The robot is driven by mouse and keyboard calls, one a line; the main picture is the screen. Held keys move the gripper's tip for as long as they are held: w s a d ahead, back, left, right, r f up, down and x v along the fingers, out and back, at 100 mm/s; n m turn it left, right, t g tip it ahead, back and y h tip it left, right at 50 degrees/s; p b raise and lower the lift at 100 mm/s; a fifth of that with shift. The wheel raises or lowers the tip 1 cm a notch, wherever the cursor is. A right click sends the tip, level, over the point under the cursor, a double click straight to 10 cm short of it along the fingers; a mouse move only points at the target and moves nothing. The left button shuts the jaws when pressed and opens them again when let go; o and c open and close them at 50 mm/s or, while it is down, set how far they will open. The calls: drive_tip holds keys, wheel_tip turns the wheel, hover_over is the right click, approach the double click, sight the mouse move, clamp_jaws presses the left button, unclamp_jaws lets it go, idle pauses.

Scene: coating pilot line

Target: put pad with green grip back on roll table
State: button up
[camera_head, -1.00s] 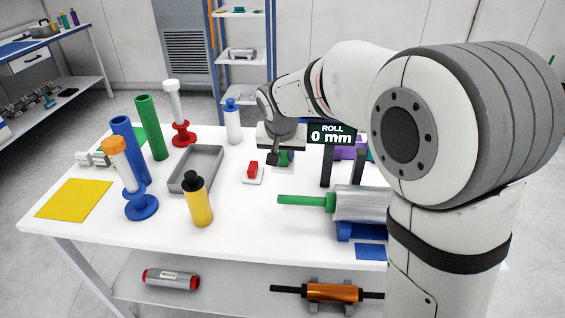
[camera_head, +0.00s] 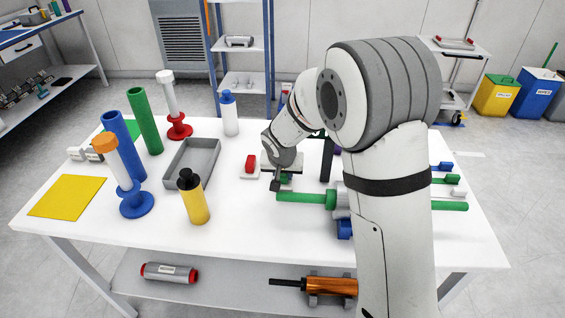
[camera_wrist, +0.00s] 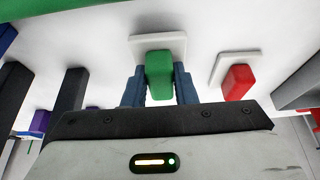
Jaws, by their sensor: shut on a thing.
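The pad with the green grip is between my gripper's fingers, low over the white roll table (camera_head: 240,205). In the wrist view its green grip (camera_wrist: 159,75) sits between the two blue-grey fingers and its white plate (camera_wrist: 147,42) shows beyond them. My gripper (camera_head: 284,183) is shut on the green grip in the head view, where it partly hides the pad. I cannot tell whether the plate touches the table. A pad with a red grip (camera_head: 250,163) lies close by to the left; it also shows at right in the wrist view (camera_wrist: 238,82).
A green-ended roll (camera_head: 305,197) on its stand is just in front and right of my gripper. A grey tray (camera_head: 193,163), a yellow bottle (camera_head: 194,200) and coloured upright tubes stand left. Bare tabletop lies between the yellow bottle and the red-grip pad.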

drive_tip(key=shift+w+d+p, duration=0.1)
drive_tip(key=shift+w+p, duration=0.25)
drive_tip(key=shift+w, duration=0.9)
drive_tip(key=w, duration=0.1)
drive_tip(key=w+p, duration=0.1)
drive_tip(key=w, duration=0.1)
drive_tip(key=shift+d+f, duration=0.1)
drive_tip(key=shift+f, duration=0.5)
drive_tip(key=shift+f, duration=0.15)
drive_tip(key=o, duration=1)
drive_tip(key=shift+c, duration=0.2)
